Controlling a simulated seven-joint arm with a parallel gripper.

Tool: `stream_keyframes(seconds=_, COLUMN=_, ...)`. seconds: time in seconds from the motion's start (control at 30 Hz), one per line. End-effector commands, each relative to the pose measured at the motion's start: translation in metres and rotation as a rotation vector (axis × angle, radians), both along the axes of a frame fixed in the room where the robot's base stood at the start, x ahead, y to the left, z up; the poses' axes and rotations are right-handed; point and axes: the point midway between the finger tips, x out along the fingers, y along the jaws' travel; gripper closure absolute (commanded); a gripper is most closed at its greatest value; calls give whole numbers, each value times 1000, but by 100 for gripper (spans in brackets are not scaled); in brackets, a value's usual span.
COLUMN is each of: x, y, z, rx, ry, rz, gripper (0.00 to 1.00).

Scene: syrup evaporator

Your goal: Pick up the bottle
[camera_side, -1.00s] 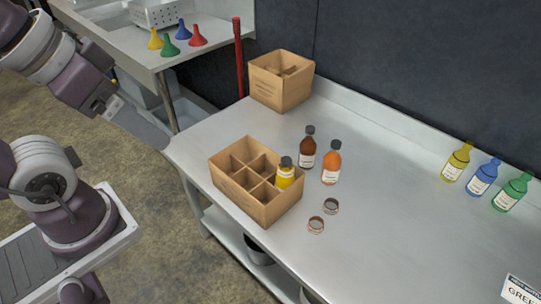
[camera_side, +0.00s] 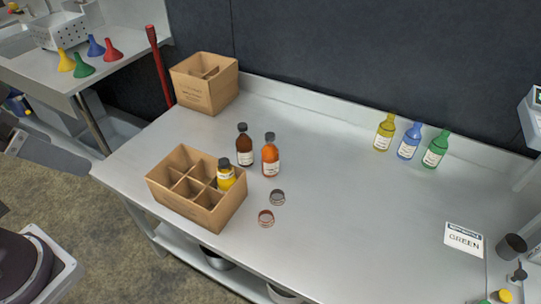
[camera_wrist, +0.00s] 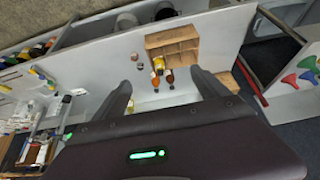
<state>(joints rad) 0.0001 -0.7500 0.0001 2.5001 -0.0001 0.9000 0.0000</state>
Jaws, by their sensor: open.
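A green bottle (camera_side: 436,150) stands upright at the back right of the steel table, beside a blue bottle (camera_side: 409,142) and a yellow-green bottle (camera_side: 385,133). A brown bottle (camera_side: 244,146) and an orange bottle (camera_side: 270,156) with dark caps stand on the table by a divided cardboard box (camera_side: 185,207). A yellow bottle (camera_side: 226,176) sits in one compartment of that box. My gripper (camera_wrist: 163,90) shows in the wrist view, open with nothing between its fingers, well above the table.
A card reading GREEN (camera_side: 463,240) lies at the table's right. Two jar lids or rings (camera_side: 266,218) lie near the front. A second cardboard box (camera_side: 204,86) stands at the back left. Coloured funnels (camera_side: 84,66) are on another counter. The table's middle is clear.

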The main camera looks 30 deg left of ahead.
Motion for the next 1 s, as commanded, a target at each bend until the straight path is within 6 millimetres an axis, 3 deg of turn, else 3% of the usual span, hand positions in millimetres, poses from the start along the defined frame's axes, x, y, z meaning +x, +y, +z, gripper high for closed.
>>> stream_keyframes(seconds=0.47, x=0, y=0, z=0, rx=0, ry=0, rz=0, gripper=15)
stream_keyframes(seconds=0.63, x=0, y=0, z=0, rx=0, ry=0, rz=0, gripper=47)
stream_keyframes(seconds=0.9, x=1, y=0, z=0, rx=0, ry=-1, rz=0, gripper=47)
stream_keyframes(seconds=0.97, x=10, y=-3, z=3, rx=-9, ry=-10, rz=-5, gripper=47)
stream_keyframes(seconds=1.0, x=25, y=-7, z=7, rx=-23, ry=-27, rz=-11, gripper=47)
